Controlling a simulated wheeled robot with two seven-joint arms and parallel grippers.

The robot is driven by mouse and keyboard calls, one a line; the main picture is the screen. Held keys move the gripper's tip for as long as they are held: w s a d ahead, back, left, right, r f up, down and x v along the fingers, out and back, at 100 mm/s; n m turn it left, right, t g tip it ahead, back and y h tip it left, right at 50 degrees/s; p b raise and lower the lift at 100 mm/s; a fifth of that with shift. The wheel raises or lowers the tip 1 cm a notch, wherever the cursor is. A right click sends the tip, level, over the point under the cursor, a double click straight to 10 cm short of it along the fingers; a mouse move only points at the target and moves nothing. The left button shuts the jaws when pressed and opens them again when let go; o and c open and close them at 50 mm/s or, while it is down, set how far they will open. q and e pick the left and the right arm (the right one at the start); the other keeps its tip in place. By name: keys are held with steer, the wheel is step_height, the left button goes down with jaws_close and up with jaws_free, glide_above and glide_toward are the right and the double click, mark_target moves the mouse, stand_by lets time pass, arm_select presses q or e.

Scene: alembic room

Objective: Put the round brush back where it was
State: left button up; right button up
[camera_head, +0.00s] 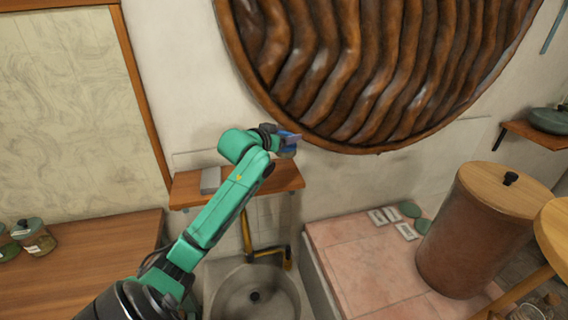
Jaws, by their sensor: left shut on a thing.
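My green left arm reaches up from the bottom left. Its gripper (288,142) is small in the picture, above the right end of a small wooden wall shelf (287,176). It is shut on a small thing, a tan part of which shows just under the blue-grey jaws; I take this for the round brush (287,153). Most of the brush is hidden by the gripper, and I cannot tell whether it touches the shelf. A grey block (210,180) stands on the left part of the shelf. My right gripper is not in view.
A stone basin (225,290) with a brass tap (265,252) lies below the shelf. A large ribbed round wall piece (370,70) hangs close to the gripper. A brown lidded barrel (465,245) stands right. A wooden counter (95,260) with jars (35,236) is left.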

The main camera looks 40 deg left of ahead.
mark_target(286, 149)
arm_select(q)
steer(key=f, duration=0.4)
steer(key=shift+w+d+f, duration=0.1)
steer(key=shift+d+f, duration=0.1)
steer(key=shift+f, duration=0.2)
steer(key=f, duration=0.3)
steer(key=w+f+p, duration=0.1)
steer(key=f, duration=0.1)
steer(key=shift+s+f, duration=0.2)
steer(key=shift+f, duration=0.15)
steer(key=o, duration=1.5)
steer(key=shift+f, duration=0.15)
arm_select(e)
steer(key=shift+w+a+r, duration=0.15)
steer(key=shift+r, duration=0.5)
arm_select(q)
steer(key=b+v, duration=0.2)
steer(key=v, duration=1)
steer(key=shift+r, duration=0.2)
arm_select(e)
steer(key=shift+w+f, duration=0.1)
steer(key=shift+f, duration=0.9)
